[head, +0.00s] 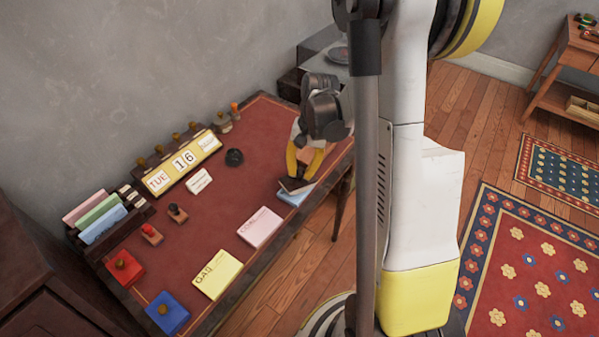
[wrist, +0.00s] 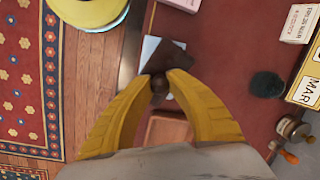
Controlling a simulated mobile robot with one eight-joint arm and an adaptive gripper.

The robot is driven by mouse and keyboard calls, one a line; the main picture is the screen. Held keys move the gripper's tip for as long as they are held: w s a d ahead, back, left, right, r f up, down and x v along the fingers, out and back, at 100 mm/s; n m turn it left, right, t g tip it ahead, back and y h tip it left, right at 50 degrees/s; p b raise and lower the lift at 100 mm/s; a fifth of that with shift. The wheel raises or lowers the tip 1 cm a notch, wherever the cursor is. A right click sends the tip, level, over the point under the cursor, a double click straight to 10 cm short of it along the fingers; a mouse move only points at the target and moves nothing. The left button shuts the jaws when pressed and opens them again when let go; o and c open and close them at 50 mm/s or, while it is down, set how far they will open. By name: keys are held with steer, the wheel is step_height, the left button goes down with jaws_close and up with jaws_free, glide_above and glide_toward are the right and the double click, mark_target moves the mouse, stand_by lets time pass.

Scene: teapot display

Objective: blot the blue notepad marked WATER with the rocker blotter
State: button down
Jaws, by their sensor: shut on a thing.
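The blue notepad (head: 293,199) lies near the right end of the red desktop, by the front edge. Its top is mostly hidden, so its marking cannot be read. My gripper (head: 302,176) is shut on the knob of the dark brown rocker blotter (head: 290,186), which is over the notepad. In the wrist view the fingertips (wrist: 160,83) pinch the round knob, with the blotter (wrist: 172,58) beyond it and a pale strip of the notepad (wrist: 149,46) showing beside it. I cannot tell whether the blotter touches the paper.
A pink notepad (head: 260,227) and a yellow notepad (head: 217,274) lie along the front edge. Red (head: 124,268) and blue (head: 168,312) pads sit at the left. The desk middle is clear.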

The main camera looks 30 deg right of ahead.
steer(key=shift+a, duration=0.1)
steer(key=shift+a+h, duration=0.6)
steer(key=shift+h, duration=0.7)
steer(key=shift+f, duration=0.1)
steer(key=shift+a+h, duration=0.2)
steer(key=shift+h, duration=0.1)
steer(key=shift+a+h+b, duration=0.4)
steer(key=shift+h, duration=0.5)
steer(key=shift+d, duration=0.1)
steer(key=shift+d+y, duration=0.45)
steer(key=shift+y, duration=0.45)
steer(key=shift+d+y, duration=0.1)
steer(key=shift+y, duration=0.3)
